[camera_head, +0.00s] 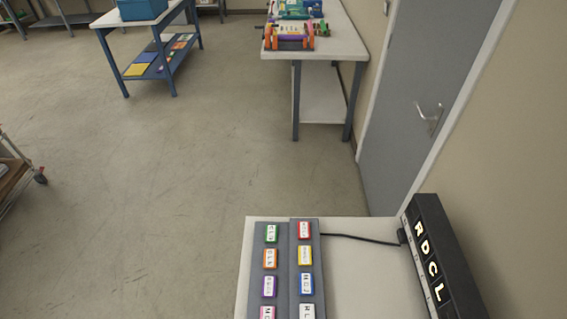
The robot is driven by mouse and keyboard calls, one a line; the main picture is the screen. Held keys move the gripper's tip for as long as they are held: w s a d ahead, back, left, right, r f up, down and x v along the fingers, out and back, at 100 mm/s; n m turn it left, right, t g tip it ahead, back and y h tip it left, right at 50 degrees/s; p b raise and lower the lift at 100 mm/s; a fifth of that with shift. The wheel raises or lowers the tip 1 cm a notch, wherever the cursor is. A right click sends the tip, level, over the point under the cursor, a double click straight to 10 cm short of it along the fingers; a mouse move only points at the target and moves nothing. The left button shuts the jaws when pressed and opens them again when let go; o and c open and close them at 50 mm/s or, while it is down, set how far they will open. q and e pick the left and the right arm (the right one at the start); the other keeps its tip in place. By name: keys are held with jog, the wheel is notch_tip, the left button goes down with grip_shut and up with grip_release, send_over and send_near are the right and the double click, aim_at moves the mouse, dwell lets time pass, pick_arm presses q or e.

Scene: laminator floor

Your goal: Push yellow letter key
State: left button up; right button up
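The yellow letter key (305,256) is a small yellow-edged block with a white label. It is second from the far end in the right column of keys, on a grey key panel (294,274) at the bottom centre. A red key (305,230) is just beyond it, a blue key (307,285) just nearer, and an orange key (270,258) to its left. The letters on the yellow key are too small to read. Neither of my grippers is in view.
The panel lies on a white table (352,270), cut off by the bottom edge. A black cable (358,238) runs to a black letter display (436,262) on the right. Beyond are a grey door (415,95), another white table (342,35) and open floor (180,200).

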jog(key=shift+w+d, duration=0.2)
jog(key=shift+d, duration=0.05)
